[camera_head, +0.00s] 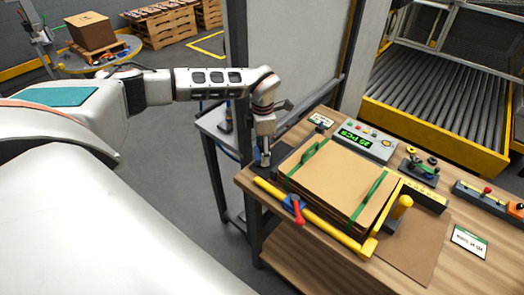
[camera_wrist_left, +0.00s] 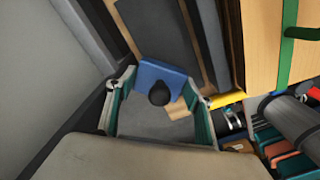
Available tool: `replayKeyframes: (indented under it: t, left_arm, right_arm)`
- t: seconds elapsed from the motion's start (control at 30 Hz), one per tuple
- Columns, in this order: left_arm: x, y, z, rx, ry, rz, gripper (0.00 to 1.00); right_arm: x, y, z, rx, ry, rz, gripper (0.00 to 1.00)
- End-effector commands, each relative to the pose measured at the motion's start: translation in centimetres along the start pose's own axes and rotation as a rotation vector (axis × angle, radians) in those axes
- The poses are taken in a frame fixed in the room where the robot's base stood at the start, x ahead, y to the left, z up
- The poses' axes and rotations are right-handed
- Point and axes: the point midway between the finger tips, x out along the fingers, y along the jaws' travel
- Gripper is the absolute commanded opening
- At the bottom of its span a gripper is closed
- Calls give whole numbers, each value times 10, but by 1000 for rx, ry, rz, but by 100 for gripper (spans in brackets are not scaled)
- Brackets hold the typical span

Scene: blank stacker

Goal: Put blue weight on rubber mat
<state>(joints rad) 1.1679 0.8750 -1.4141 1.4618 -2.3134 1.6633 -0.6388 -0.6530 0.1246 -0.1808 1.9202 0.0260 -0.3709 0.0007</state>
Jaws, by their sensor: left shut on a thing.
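The blue weight (camera_wrist_left: 172,76), a block with a round black knob, sits between the fingers of my left gripper (camera_wrist_left: 158,90) in the left wrist view. The gripper is shut on it. In the head view my left gripper (camera_head: 264,158) points down at the left edge of the wooden table, and I cannot make out the weight clearly there. A dark flat mat (camera_wrist_left: 160,32) lies just beyond the weight in the wrist view; in the head view its dark surface (camera_head: 283,150) is partly hidden by the gripper. I cannot tell whether weight and mat touch. My right gripper is out of view.
A cardboard stack (camera_head: 335,180) with green straps stands right of the gripper, bordered by a yellow rail (camera_head: 310,215) with a red-handled clamp (camera_head: 297,207). A counter box (camera_head: 362,140) stands behind it. A grey side stand (camera_head: 214,125) is left of the table.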

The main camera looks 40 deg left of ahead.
Motion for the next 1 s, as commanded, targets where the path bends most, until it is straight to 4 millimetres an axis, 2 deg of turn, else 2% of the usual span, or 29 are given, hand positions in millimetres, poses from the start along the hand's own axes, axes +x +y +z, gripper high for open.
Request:
replayKeyframes:
  t: [0.5, 0.53, 0.6, 1.0]
  left_arm:
    - [9, 5, 0, -1, -4, 2, 3]
    - [11, 4, -1, 0, -1, 0, 54]
    - [11, 4, -1, 0, -1, 0, 69]
    - [6, 4, 0, -1, -1, 1, 69]
  right_arm:
    - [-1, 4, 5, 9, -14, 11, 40]
    - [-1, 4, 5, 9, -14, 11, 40]
    - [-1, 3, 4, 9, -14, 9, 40]
    - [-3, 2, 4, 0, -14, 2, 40]
